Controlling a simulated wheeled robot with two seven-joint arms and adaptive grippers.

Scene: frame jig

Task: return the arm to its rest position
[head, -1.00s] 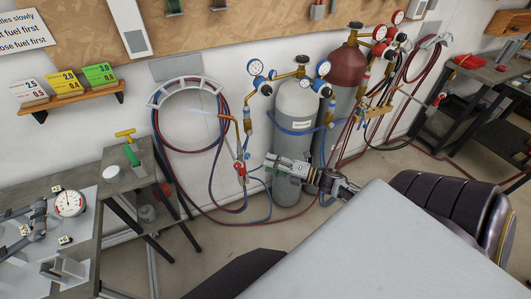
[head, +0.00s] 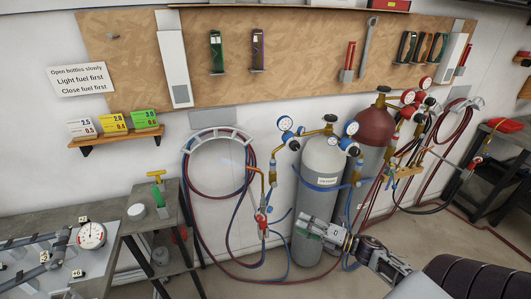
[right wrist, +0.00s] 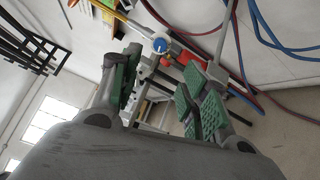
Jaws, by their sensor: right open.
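My right gripper (head: 302,225) is in front of the lower part of the grey gas bottle in the head view, pointing left. Its arm comes in from the lower right. In the right wrist view its green-padded fingers (right wrist: 163,88) stand apart, with nothing held between them. My left gripper is not in view.
The grey bottle (head: 322,175) and the red bottle (head: 375,130) stand against the wall with gauges and hoses. A torch (head: 262,215) hangs left of my gripper, with a faint bluish streak at its nozzle. A bench (head: 105,265) stands at lower left.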

